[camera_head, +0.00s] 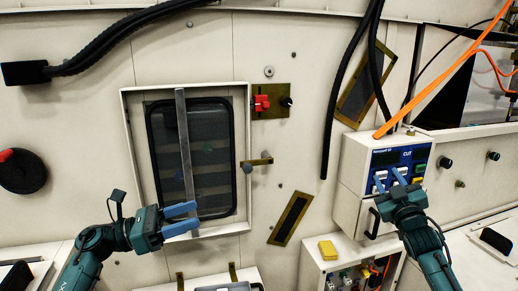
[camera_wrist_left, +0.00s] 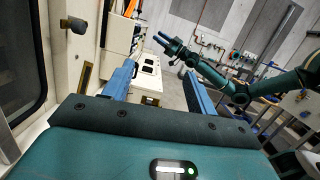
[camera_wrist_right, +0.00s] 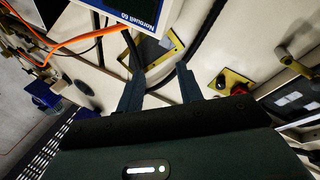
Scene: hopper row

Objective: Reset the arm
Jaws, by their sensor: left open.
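My left gripper (camera_head: 197,216) is open and empty, with its two blue fingers apart in front of the lower part of the framed window (camera_head: 238,110). Its fingers also show apart in the left wrist view (camera_wrist_left: 158,75). My right gripper (camera_head: 388,178) is in front of the blue-faced control box marked CUT (camera_head: 418,154). Its fingers stand apart with nothing between them in the right wrist view (camera_wrist_right: 158,80). I cannot tell whether its fingertips touch the box's buttons. My right arm also shows in the left wrist view.
A red switch (camera_head: 261,103) sits on a brass plate right of the window, above a latch (camera_head: 257,161). A black cable (camera_head: 345,80) and an orange cable (camera_head: 440,78) hang near the control box. A yellow block (camera_head: 328,250) rests on a lower box.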

